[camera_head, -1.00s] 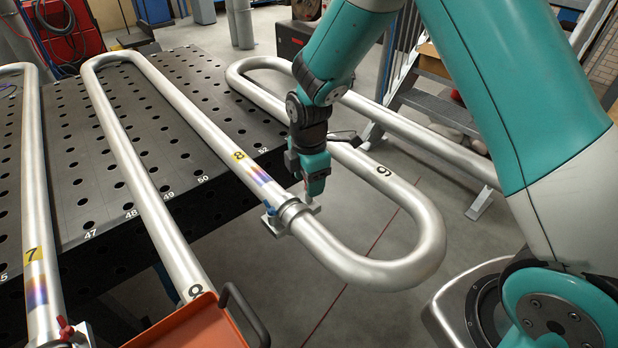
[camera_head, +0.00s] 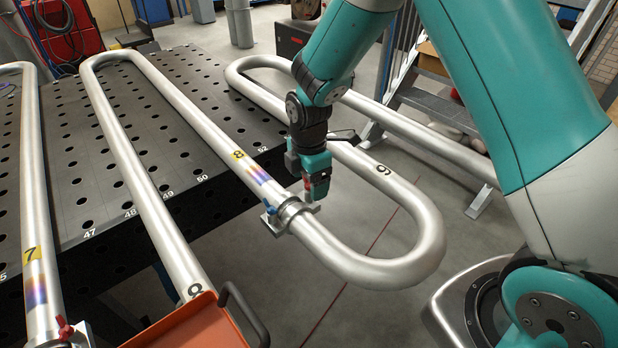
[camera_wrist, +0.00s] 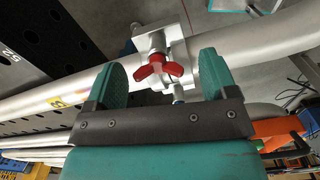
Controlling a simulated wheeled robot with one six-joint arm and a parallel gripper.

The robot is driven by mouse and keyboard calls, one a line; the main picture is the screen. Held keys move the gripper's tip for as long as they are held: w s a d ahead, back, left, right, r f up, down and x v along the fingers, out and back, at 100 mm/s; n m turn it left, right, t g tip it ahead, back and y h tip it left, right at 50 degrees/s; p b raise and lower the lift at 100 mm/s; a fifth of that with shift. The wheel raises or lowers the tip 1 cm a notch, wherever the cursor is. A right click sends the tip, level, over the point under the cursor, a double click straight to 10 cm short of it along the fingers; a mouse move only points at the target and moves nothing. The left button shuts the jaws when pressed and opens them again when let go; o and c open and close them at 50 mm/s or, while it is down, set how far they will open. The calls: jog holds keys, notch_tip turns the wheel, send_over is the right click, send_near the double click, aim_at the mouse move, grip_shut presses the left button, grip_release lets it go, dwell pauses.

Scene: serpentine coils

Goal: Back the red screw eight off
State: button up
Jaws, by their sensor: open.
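The red screw (camera_wrist: 158,68) has several wings and sits on a silver clamp (camera_wrist: 160,38) in the wrist view. The clamp (camera_head: 290,214) grips the silver pipe (camera_head: 215,130) just below its yellow tag 8 (camera_head: 238,155). My gripper (camera_wrist: 162,66) is open, with one teal finger on each side of the screw and gaps between them. In the head view my gripper (camera_head: 310,188) hangs over the clamp and mostly hides the screw. Contact with the screw cannot be told.
A second red screw (camera_head: 65,328) sits on the pipe tagged 7 (camera_head: 33,254). An orange tray (camera_head: 190,326) with a dark handle is at the bottom. The perforated table (camera_head: 100,190) lies left. A pipe bend marked 9 (camera_head: 425,235) curves close right of the gripper.

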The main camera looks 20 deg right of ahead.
notch_tip(320, 180, up, 17)
jog(key=b, duration=0.2)
jog(key=shift+r, duration=0.2)
dwell(0.5)
jog(key=s+a+r+m+y, duration=0.1)
jog(key=s+m, duration=0.5)
jog(key=s, duration=0.6)
jog(key=s+a+r+m+y, duration=0.1)
jog(key=s+a+m+y, duration=0.2)
jog(key=s, duration=0.9)
jog(key=a+m, duration=0.1)
jog(key=m, duration=0.2)
jog(key=shift+s+r+m, duration=0.15)
jog(key=shift+m, duration=0.25)
